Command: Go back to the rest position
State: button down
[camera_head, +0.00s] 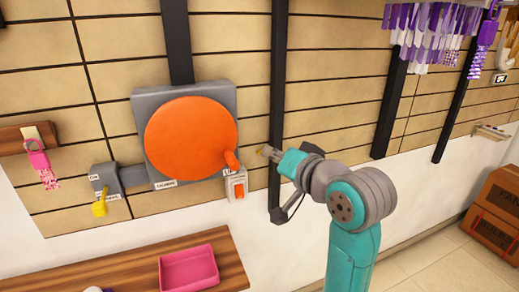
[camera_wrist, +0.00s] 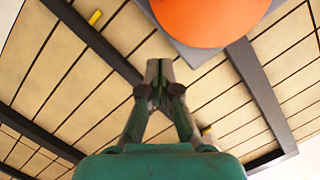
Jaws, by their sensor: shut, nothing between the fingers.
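My gripper (camera_head: 265,151) is at the end of my teal and grey arm, in front of the tiled wall in the head view. Its fingertips are to the right of the large orange disc (camera_head: 190,138) and apart from it. In the wrist view my gripper (camera_wrist: 159,66) has its fingers together and empty, with the orange disc (camera_wrist: 212,18) beyond at the upper right.
A grey panel (camera_head: 228,95) backs the disc. A small box with an orange switch (camera_head: 238,187) and a yellow lever (camera_head: 99,208) are on the wall. A pink tray (camera_head: 189,268) sits on a wooden shelf (camera_head: 120,270). Brown boxes (camera_head: 492,208) stand right.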

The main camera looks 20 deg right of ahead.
jog(key=shift+s, duration=0.2)
jog(key=s+a+f+h, duration=0.1)
jog(key=s+f, duration=0.3)
jog(key=f, duration=0.6)
jog(key=s+f, duration=0.5)
jog(key=f, duration=0.4)
jog(key=s+a+f+h, duration=0.1)
jog(key=s+f, duration=0.3)
jog(key=f, duration=0.6)
jog(key=s+f+n, duration=0.2)
jog(key=s+f, duration=0.2)
jog(key=s, duration=0.4)
jog(key=s+f+n, duration=0.1)
jog(key=s+f, duration=0.3)
jog(key=s, duration=0.3)
jog(key=s+a+r+n+g, duration=0.1)
jog(key=s+n, duration=0.2)
jog(key=s, duration=1.3)
jog(key=shift+s+r+h, duration=0.15)
jog(key=shift+h, duration=0.15)
jog(key=shift+a, duration=0.1)
